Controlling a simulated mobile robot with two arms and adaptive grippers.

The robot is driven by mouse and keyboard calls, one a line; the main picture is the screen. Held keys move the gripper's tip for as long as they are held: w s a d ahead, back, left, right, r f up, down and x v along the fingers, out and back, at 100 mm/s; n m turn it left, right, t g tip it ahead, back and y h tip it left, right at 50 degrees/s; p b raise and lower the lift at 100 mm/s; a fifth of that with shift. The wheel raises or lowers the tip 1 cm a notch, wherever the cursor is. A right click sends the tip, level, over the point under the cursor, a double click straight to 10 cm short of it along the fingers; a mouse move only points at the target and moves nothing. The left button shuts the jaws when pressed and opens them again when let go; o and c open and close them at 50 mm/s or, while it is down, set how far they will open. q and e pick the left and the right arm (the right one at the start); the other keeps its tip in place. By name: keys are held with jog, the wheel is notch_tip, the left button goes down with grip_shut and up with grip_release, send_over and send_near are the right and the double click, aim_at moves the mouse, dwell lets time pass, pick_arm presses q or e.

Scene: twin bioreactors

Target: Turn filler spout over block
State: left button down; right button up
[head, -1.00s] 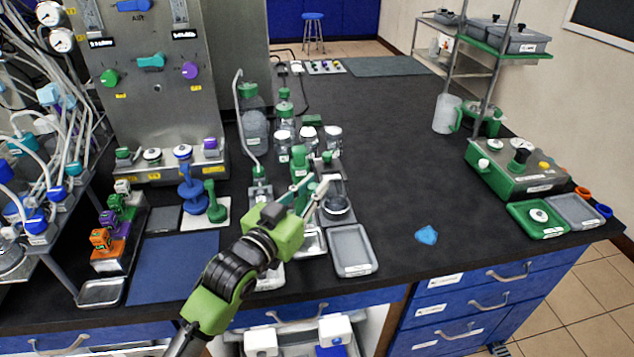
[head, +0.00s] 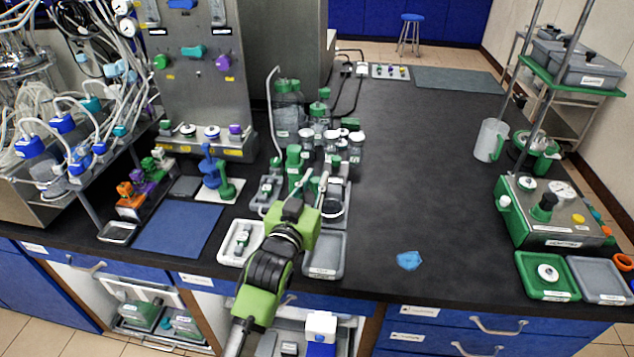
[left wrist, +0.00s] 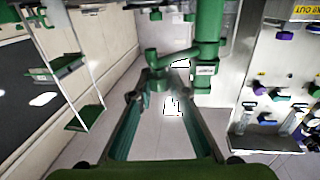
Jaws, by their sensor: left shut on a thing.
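The filler is a green upright post (head: 293,160) on the bench, behind my left gripper (head: 310,183). In the left wrist view, the green post (left wrist: 207,45) stands right of centre. The green spout (left wrist: 158,60) reaches left from it and has a rounded end. The fingers of my left gripper (left wrist: 160,88) lie on either side of the spout's end and are shut on it. In the head view, my gripper hides much of the spout and the place below it. I cannot clearly pick out the block. My right gripper is in neither view.
A grey tray (head: 325,263) lies just right of my left arm, and a white tray (head: 233,255) just left. Clear bottles (head: 290,113) stand behind the filler. The bench between is mostly clear, with a blue piece (head: 409,261).

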pick_arm(q)
jog(key=shift+r, duration=0.1)
dwell(0.3)
jog(key=c, duration=1.9)
grip_release()
jog(key=v, duration=1.2)
